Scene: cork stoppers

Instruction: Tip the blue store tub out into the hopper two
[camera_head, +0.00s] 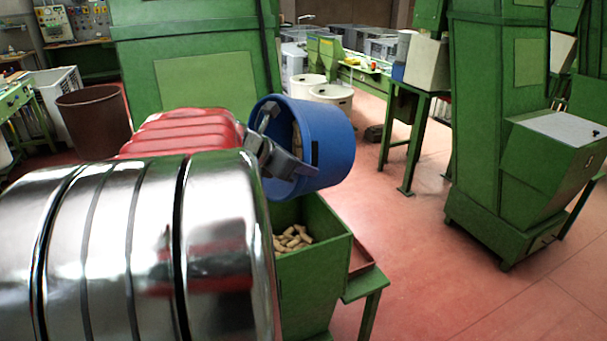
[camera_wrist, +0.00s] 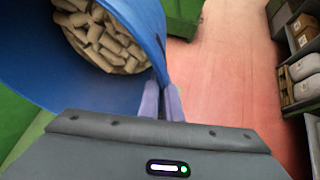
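The blue store tub (camera_head: 330,145) is in the air, tilted well over, its mouth towards the left in the head view. Its blue wall also shows in the wrist view (camera_wrist: 75,85), with many cork stoppers (camera_wrist: 105,38) still inside. My gripper (camera_head: 280,163) is shut on the tub's rim; in the wrist view its fingers (camera_wrist: 162,103) pinch the wall. Below the tub stands an open green hopper (camera_head: 315,283) with some corks (camera_head: 292,240) inside. No number shows on it. My arm hides its left part.
A green stand (camera_head: 363,285) with a reddish tray adjoins the hopper on the right. A tall green machine (camera_head: 490,130) stands further right. A brown bin (camera_head: 95,120) and white drums (camera_head: 330,95) are behind. The red floor on the right is clear.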

